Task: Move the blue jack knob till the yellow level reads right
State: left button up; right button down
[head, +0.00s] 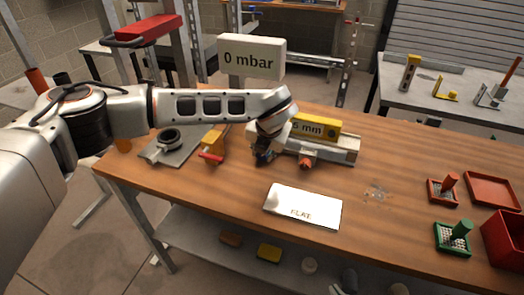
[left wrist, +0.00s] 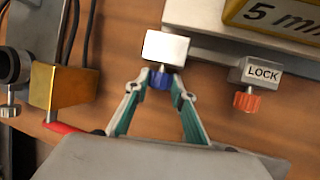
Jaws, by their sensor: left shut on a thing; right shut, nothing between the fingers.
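The yellow level (head: 322,125) sits on a grey metal slide on the wooden table. Its face shows "5 mm", partly hidden by my arm in the head view; it also shows at the top right of the left wrist view (left wrist: 288,14). The blue jack knob (left wrist: 160,80) sits below a pale block (left wrist: 166,48). My left gripper (left wrist: 161,77) is shut on the knob, a fingertip on each side of it. In the head view my left gripper (head: 262,156) is at the left end of the slide. My right gripper is not in view.
An orange knob (left wrist: 247,101) under a LOCK block (left wrist: 262,71) is right of the blue knob. A brass block with a red handle (head: 212,140) stands to the left. A white FLAT plate (head: 303,206) lies in front. A "0 mbar" sign (head: 251,57) is behind.

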pick_arm(q)
jog(key=shift+y, duration=0.5)
jog(key=shift+t, duration=0.3)
jog(key=o, duration=1.1)
jog(key=shift+d, duration=0.1)
jog(key=v, duration=1.2)
jog(key=shift+d, duration=0.1)
